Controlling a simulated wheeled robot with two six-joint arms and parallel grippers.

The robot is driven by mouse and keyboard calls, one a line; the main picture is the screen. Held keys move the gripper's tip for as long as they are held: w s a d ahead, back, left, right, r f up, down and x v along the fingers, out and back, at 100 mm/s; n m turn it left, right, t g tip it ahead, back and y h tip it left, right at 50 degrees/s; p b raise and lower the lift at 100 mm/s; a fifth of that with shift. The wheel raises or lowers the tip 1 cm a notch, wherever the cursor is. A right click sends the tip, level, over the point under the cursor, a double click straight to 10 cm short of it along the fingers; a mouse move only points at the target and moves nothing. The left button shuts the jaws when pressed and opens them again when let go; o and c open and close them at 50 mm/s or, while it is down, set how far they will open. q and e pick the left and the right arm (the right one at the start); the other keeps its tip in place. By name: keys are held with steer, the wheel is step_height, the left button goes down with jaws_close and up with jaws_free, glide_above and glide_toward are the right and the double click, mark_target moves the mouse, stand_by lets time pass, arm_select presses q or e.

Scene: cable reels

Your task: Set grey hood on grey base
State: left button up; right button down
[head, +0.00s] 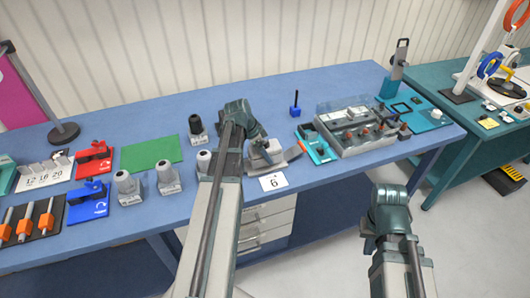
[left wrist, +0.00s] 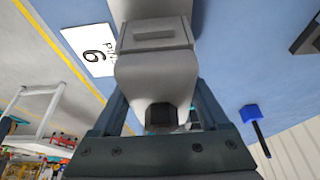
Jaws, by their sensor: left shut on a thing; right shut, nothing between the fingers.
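My left gripper (left wrist: 157,95) is shut on a light grey hood (left wrist: 150,72), which has a dark six-sided opening at its near end. A grey block with a raised rectangle, which looks like the grey base (left wrist: 154,36), lies just beyond the hood in the left wrist view. I cannot tell whether the hood is seated on it. In the head view the grey base (head: 264,150) stands beside the card marked 6, and my left arm hides the left fingers. My right gripper (head: 390,198) is shut and empty, in front of the table.
Several grey-and-white hooded pieces (head: 168,178) stand left of my left arm, with a black-topped one (head: 196,128) behind. A blue peg block (head: 295,110) and a grey tray of parts (head: 355,128) are to the right. A green mat (head: 151,151) lies at left.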

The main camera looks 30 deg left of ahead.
arm_select(q)
steer(key=shift+f+b, duration=0.3)
steer(key=shift+f, duration=0.15)
steer(key=o, duration=1.5)
steer(key=shift+r, duration=0.1)
steer(key=p+v, duration=1.3)
steer(key=shift+s+r, duration=0.1)
steer(key=shift+r, duration=0.25)
